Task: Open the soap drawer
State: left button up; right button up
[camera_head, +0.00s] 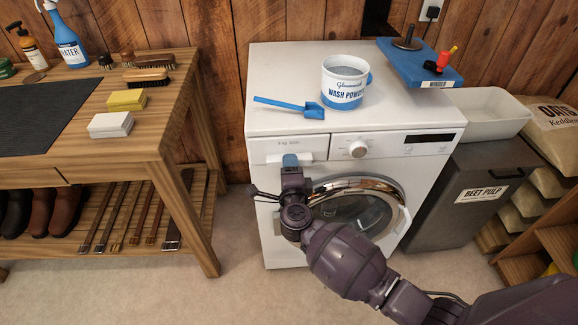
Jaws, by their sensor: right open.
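The soap drawer (262,147) is the white panel at the upper left of the washing machine (300,205) front. It looks flush with the front, but my gripper covers its lower middle part. My right gripper (290,160) is at the drawer's lower edge, its blue tip against or just in front of the white front. Its jaws are open, and I cannot tell whether they are around a handle. My right arm reaches in from the lower right, across the round door (375,205). My left gripper is not in view.
On the machine's top are a wash powder tub (345,92), a blue scoop (312,111) and a blue board (420,62). A wooden bench (165,120) stands left. A dark beet pulp bin (465,215) stands right. The floor (120,285) at front left is clear.

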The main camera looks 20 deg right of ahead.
jog(key=shift+w+d, duration=0.1)
jog(key=shift+w, duration=0.25)
jog(key=shift+c, duration=0.2)
grip_shut()
pick_arm(q)
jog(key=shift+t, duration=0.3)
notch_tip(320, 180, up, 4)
jog(key=p, duration=0.4)
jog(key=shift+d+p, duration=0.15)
jog(key=shift+p, duration=0.2)
pick_arm(e)
jog(key=v, duration=1.9)
jog(key=shift+s, duration=0.25)
jog(key=shift+f, duration=0.15)
